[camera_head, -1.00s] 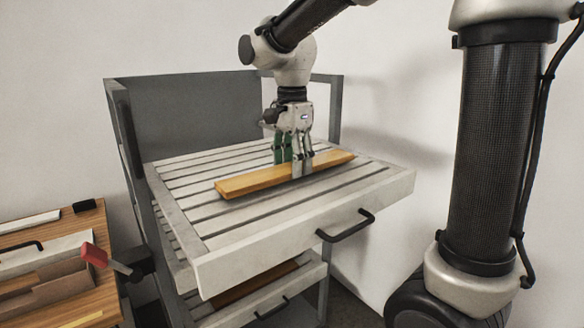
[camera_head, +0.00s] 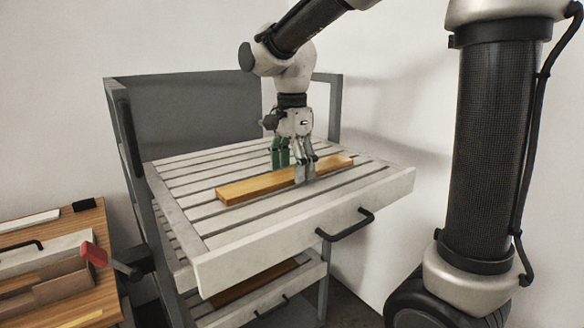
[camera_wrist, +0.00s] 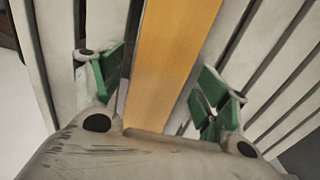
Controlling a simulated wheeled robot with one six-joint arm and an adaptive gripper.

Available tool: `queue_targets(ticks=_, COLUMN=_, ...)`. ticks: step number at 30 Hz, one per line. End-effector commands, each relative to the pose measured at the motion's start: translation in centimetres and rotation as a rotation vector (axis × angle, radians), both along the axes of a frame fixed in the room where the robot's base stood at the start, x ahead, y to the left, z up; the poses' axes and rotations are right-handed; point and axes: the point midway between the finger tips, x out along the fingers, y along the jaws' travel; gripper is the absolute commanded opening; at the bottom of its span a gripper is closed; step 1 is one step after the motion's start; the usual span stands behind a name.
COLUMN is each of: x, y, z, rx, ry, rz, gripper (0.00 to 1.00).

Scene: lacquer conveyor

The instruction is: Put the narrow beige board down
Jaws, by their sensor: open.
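The narrow beige board (camera_head: 250,187) lies flat across the slats of the upper pulled-out drawer (camera_head: 225,270). It also shows in the wrist view (camera_wrist: 165,60), running between my gripper's two fingers. My gripper (camera_head: 292,172) is open, with its fingers on either side of the board. In the wrist view a gap shows between the board and the green pads of my gripper (camera_wrist: 160,85). The fingers hide a part of the board right of its middle in the head view.
A lower drawer holding a brown board (camera_head: 255,283) is below. A dark handle (camera_head: 345,225) sticks out from the upper drawer's front. At the left a wooden table (camera_head: 95,225) carries a box (camera_head: 45,260), and a red-tipped lever (camera_head: 95,254) stands beside it.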

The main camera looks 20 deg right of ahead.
Motion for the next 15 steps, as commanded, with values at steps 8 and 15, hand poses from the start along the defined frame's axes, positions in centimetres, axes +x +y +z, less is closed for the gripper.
queue_targets(ticks=8, x=0.1, y=0.0, z=5.1, rx=0.002, ry=-0.006, rz=0.0, gripper=0.75)
queue_targets(ticks=15, x=0.0, y=0.0, z=10.0, rx=0.001, ry=-0.003, rz=0.0, gripper=0.75)
